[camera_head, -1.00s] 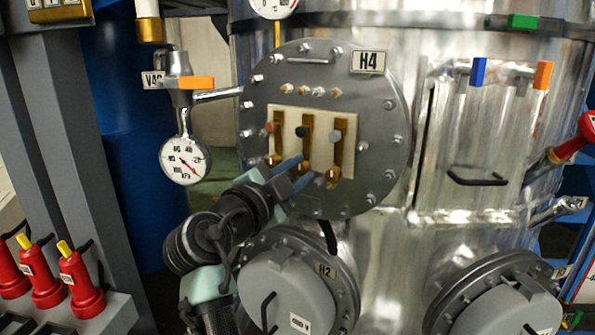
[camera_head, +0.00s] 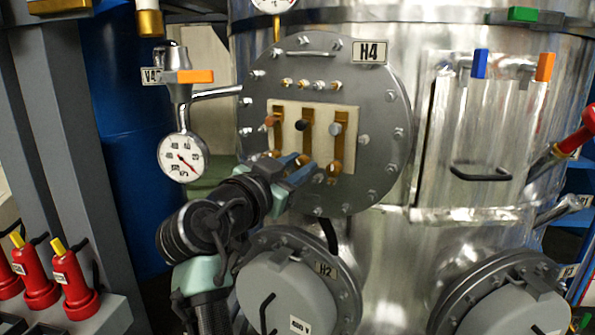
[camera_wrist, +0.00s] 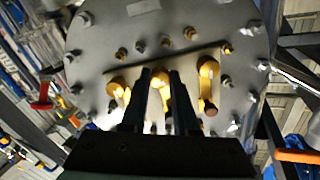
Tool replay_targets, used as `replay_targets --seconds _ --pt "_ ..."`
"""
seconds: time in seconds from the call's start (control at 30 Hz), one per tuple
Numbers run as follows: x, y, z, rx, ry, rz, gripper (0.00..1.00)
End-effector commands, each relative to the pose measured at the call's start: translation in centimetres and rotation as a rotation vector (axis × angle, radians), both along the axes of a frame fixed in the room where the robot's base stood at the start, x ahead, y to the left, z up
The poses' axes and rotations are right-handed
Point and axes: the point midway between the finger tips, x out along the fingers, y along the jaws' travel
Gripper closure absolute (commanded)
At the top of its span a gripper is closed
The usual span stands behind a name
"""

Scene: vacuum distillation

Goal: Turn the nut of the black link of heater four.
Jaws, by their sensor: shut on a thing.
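Heater four is the round grey flange labelled H4 (camera_head: 370,52) in the head view, with three brass links on a pale plate. The middle link (camera_head: 307,137) has a black knob (camera_head: 301,124) at its top; its neighbours have a brown and a grey knob. My gripper (camera_head: 307,164) is at the lower end of the middle link, coming from the lower left. In the wrist view its two dark fingers (camera_wrist: 160,82) stand on either side of the middle link's brass nut (camera_wrist: 159,80) and are closed on it. The fingers partly hide the nut in the head view.
The left link (camera_head: 276,137) and right link (camera_head: 338,145) are close on both sides. Below is the H2 cover (camera_head: 290,290) with a handle. A pressure gauge (camera_head: 184,157) and an orange-handled valve (camera_head: 195,76) are at the left.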

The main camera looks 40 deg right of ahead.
Motion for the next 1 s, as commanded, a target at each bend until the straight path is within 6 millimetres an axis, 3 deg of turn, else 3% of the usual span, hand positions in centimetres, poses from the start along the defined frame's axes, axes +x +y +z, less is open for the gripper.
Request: replay_targets --seconds 1.0 --pt "0.07 -0.01 0.07 -0.336 0.909 0.001 1.00"
